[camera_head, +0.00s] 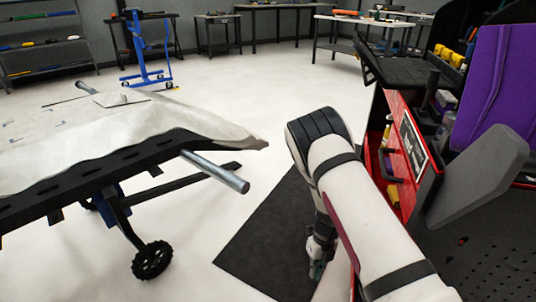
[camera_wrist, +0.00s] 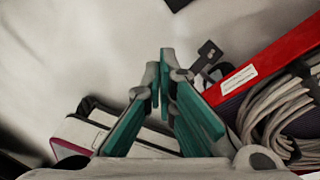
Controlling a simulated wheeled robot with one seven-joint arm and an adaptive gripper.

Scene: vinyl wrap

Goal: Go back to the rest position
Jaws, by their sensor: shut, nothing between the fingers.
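My gripper (camera_wrist: 161,82) shows in the wrist view with its green-sided fingers drawn together at the tips and nothing between them. In the head view my gripper (camera_head: 317,270) hangs low over the dark floor mat, partly hidden behind my white arm. The arm reaches down from the lower right, bent at a black-banded joint. The red tool cart (camera_head: 398,118) stands just right of the arm. The wrist view shows a red edge (camera_wrist: 265,68) with a white label and coiled grey cable (camera_wrist: 275,112) to the right of the fingers.
A wheeled stand (camera_head: 95,180) with a pale sheet over it and a protruding metal bar (camera_head: 215,172) is at left. A purple panel (camera_head: 495,85) and a grey flat panel (camera_head: 475,178) are at right.

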